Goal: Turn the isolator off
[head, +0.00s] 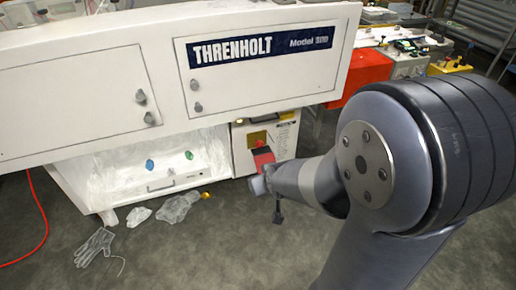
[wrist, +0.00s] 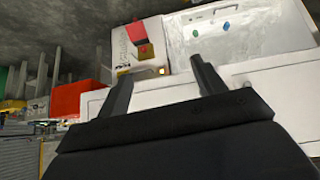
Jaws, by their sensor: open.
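The isolator (head: 258,138) looks like a small red and yellow switch on a pale control panel (head: 284,138) at the lower right of the white machine. A red block or flap (head: 263,156) hangs just below it; its exact form is too small to tell. In the wrist view, turned roughly upside down, the red piece (wrist: 137,33) and yellow plate (wrist: 146,52) show beyond the fingers. My gripper (head: 268,196) is open and empty, in front of the panel and partly overlapping its lower part in the head view. Its two fingers (wrist: 161,67) stand apart, with nothing between them.
The white THRENHOLT cabinet (head: 100,95) overhangs the panel. Below it is an open white recess (head: 130,165) with blue and green knobs. A glove (head: 97,247) and clear film (head: 178,208) lie on the floor. A red box (head: 368,72) stands behind right.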

